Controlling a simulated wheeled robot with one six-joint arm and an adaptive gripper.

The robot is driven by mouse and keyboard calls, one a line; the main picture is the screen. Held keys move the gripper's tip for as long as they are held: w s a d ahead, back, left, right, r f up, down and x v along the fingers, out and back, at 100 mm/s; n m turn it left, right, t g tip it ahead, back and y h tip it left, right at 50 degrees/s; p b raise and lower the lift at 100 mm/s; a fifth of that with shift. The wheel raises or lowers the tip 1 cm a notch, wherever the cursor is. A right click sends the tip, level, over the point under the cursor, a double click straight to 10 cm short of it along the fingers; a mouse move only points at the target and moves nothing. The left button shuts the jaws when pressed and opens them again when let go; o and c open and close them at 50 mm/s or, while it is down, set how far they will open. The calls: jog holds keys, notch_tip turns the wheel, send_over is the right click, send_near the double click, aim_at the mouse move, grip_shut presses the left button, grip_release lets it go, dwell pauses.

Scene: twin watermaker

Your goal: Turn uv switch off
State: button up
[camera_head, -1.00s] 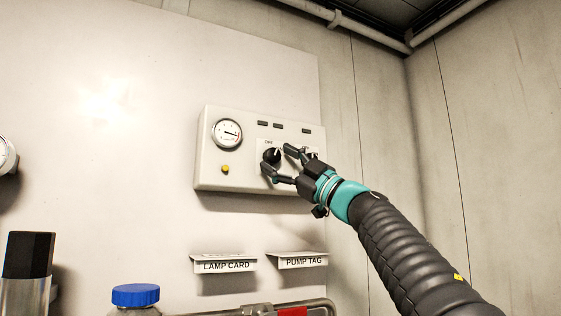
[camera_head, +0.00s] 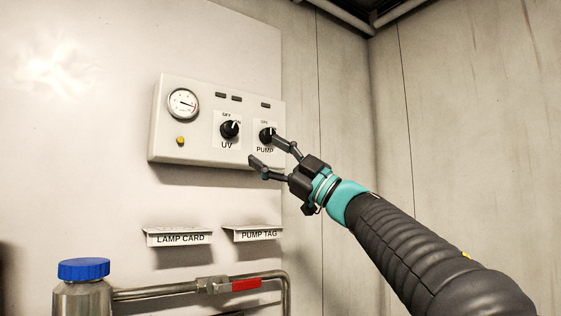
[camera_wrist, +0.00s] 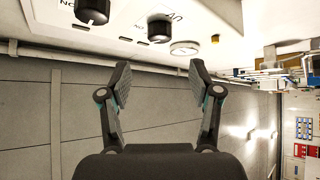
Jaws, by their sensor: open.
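The UV switch (camera_head: 229,130) is a black round knob on a white label on the wall panel. Its white mark points up and to the right, with "OFF" printed above. My gripper (camera_head: 264,149) is open and empty, to the right of the UV knob and apart from it. Its upper finger overlaps the edge of the pump knob (camera_head: 265,136) in the head view; I cannot tell whether they touch. In the wrist view the fingers (camera_wrist: 157,70) are spread, with the UV knob (camera_wrist: 160,29) and the pump knob (camera_wrist: 92,10) beyond them, upside down.
The panel (camera_head: 190,145) also carries a round gauge (camera_head: 184,104) and a yellow button (camera_head: 180,141). Below are the lamp card (camera_head: 180,239) and pump tag (camera_head: 259,236) holders, a pipe with a red handle (camera_head: 246,285), and a blue-capped bottle (camera_head: 84,268).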

aim_at(232, 131)
jog(key=shift+v, duration=1.45)
jog(key=s+a+f+m+t+y+b, duration=0.15)
jog(key=s+a+m+b, duration=0.25)
jog(key=s+a+b, duration=0.45)
jog(key=w+d+f+m+t+h+p, duration=0.15)
jog(key=w+d+m+t+h, duration=0.25)
jog(key=m+t+h, duration=0.5)
jog(key=w+a+r+p, duration=0.1)
jog(key=w+a+r, duration=0.1)
jog(key=r, duration=0.1)
jog(key=w+a+r+m+y+p, duration=0.1)
jog(key=w+a+r+p, duration=0.1)
jog(key=w+r, duration=0.1)
jog(key=w+a+r+t+y+p, duration=0.1)
jog(key=w+a+r+p, duration=0.1)
jog(key=r, duration=0.1)
jog(key=shift+w+r+m, duration=0.2)
jog(key=shift+w+m, duration=0.1)
jog(key=shift+w, duration=0.05)
